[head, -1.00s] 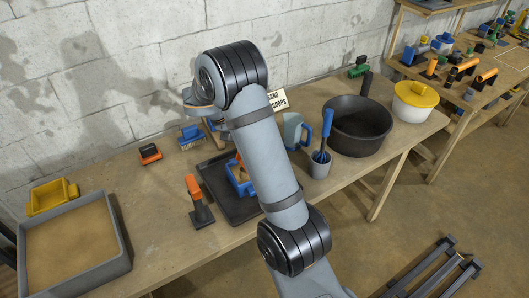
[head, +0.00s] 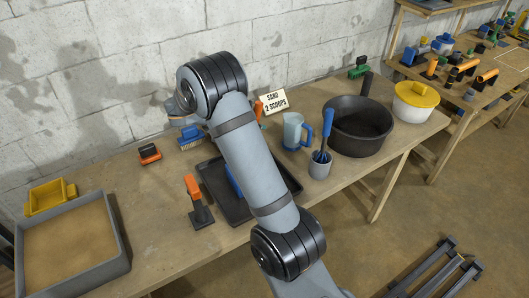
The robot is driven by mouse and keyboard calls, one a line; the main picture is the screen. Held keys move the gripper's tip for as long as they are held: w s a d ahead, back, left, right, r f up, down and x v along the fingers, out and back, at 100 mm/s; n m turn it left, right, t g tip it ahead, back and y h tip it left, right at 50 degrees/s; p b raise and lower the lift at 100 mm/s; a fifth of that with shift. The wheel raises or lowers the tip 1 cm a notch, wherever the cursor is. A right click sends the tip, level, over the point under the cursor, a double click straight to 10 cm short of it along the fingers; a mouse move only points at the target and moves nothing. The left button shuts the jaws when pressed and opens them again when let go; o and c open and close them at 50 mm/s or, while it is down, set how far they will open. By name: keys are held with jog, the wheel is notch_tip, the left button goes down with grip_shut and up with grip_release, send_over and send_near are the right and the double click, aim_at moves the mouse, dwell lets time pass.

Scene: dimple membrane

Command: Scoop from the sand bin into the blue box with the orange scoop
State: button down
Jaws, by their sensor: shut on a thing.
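The sand bin (head: 121,238) is a grey open tray of tan sand at the lower left. The blue box (head: 233,180) sits on the dark tray and shows only as a blue strip beside my arm, which covers the rest and its contents. My gripper and whatever it holds are hidden behind my arm. A small orange piece (head: 259,110) shows just right of my arm, left of the sign; I cannot tell if it is the orange scoop. An orange-handled tool with a dark flat foot (head: 195,190) stands left of the tray.
The dark tray (head: 285,178) lies mid-table. A sign reading "SAND 2 SCOOPS" (head: 275,101), a blue-grey jug (head: 292,130), a cup (head: 320,168) with a blue-handled tool and a black pot (head: 360,125) stand right. Brushes (head: 190,138) and a yellow container (head: 48,198) are left.

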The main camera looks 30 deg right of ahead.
jog(key=shift+d, duration=0.25)
jog(key=d+f+g+y+p, duration=0.1)
jog(key=d+f+y+p, duration=0.2)
jog(key=p, duration=0.7)
jog(key=shift+w+d+f+m+y, duration=0.3)
jog(key=shift+d+y, duration=0.8)
jog(key=shift+d, duration=0.5)
